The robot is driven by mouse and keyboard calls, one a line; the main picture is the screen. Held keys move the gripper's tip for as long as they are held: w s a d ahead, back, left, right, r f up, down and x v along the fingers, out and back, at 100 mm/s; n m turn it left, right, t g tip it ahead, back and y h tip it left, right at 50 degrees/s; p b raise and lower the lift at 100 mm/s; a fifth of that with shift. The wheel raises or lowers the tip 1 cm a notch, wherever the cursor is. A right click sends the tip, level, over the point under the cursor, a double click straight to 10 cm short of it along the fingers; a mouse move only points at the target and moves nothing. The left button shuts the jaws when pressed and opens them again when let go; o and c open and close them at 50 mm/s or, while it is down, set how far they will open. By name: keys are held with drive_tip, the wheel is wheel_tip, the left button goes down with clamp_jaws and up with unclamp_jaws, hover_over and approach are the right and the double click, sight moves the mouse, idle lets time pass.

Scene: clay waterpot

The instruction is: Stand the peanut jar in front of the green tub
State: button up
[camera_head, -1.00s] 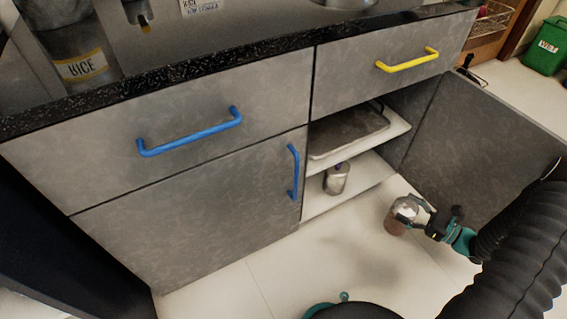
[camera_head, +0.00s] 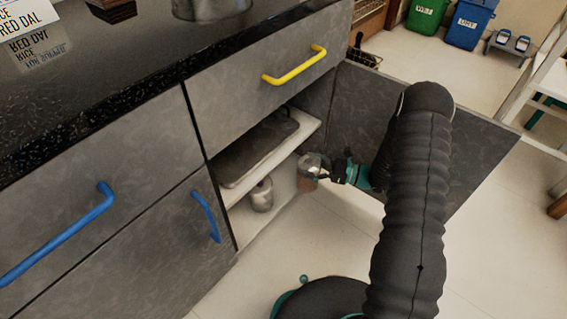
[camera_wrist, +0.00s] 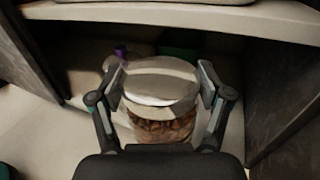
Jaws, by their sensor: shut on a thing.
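My gripper (camera_head: 322,172) is shut on the peanut jar (camera_head: 308,180), a clear jar with a shiny lid and brown contents. It holds the jar upright at the right end of the open cabinet's lower shelf. In the wrist view the jar (camera_wrist: 162,126) sits between both fingers of my gripper (camera_wrist: 160,88). A green thing, probably the green tub (camera_wrist: 180,51), shows as a strip on the shelf behind the jar, mostly hidden by it. I cannot see the tub in the head view. I cannot tell whether the jar touches the shelf.
A silvery canister (camera_head: 262,196) stands on the lower shelf (camera_head: 240,228), left of the jar. A purple cap (camera_wrist: 121,50) shows behind the jar at left. A tray (camera_head: 255,152) lies on the upper shelf. The open cabinet door (camera_head: 485,150) bounds the right side.

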drive_tip(key=w+a, duration=0.6)
drive_tip(key=a, duration=0.2)
wheel_tip(320, 180, down, 7)
drive_tip(key=b, duration=0.1)
drive_tip(key=shift+w+a+b, duration=0.15)
drive_tip(key=shift+w+b, duration=0.15)
drive_tip(key=o, duration=1.8)
drive_tip(key=v, duration=0.7)
drive_tip(key=shift+s+d, duration=0.15)
drive_tip(key=shift+d, duration=0.1)
